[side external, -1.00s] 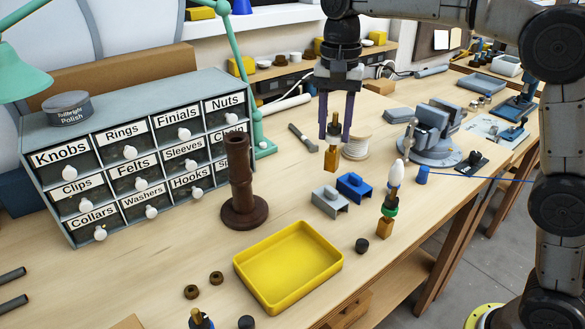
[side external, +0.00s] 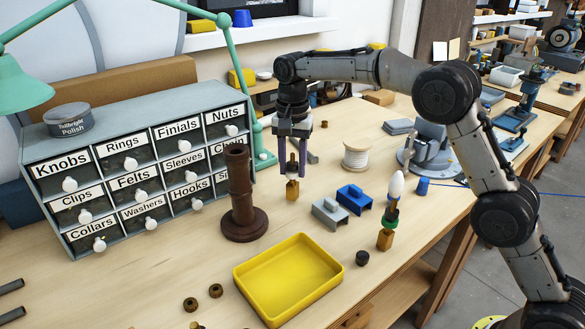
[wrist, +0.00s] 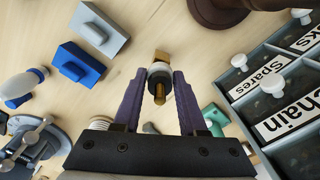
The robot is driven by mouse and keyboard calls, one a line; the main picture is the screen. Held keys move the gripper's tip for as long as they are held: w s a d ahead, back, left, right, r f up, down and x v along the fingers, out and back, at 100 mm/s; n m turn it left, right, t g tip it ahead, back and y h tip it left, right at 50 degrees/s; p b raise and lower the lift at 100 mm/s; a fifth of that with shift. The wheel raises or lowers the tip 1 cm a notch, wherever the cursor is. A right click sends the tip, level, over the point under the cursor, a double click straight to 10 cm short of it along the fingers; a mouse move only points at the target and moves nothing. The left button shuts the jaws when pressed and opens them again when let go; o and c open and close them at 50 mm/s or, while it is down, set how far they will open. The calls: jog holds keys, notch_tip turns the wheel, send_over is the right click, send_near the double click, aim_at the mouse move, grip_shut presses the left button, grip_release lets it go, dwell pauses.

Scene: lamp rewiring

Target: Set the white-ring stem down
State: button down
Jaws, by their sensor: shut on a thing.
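The white-ring stem (side external: 292,188) is upright, a brass piece with a square block at its lower end. In the wrist view the stem (wrist: 160,92) shows a pale ring around it between the fingers. My gripper (side external: 293,168) is shut on it, with the purple fingers pointing down at either side; the gripper also shows in the wrist view (wrist: 159,80). The stem is over the bare bench (side external: 330,215), between the dark brown column and the grey block. I cannot tell whether its foot touches the wood.
The dark brown column (side external: 238,200) stands left of the stem. A grey block (side external: 329,213) and blue block (side external: 355,198) lie to its right. A green-collared stem with a white bulb (side external: 390,212), yellow tray (side external: 288,280), wire spool (side external: 355,156) and drawer cabinet (side external: 140,165) surround this area.

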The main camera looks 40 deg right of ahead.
jog(key=shift+f, duration=0.4)
jog(key=shift+f, duration=0.15)
jog(key=shift+c, duration=2.3)
grip_release()
jog(key=shift+f, duration=0.1)
notch_tip(320, 180, up, 11)
jog(key=shift+r, duration=0.7)
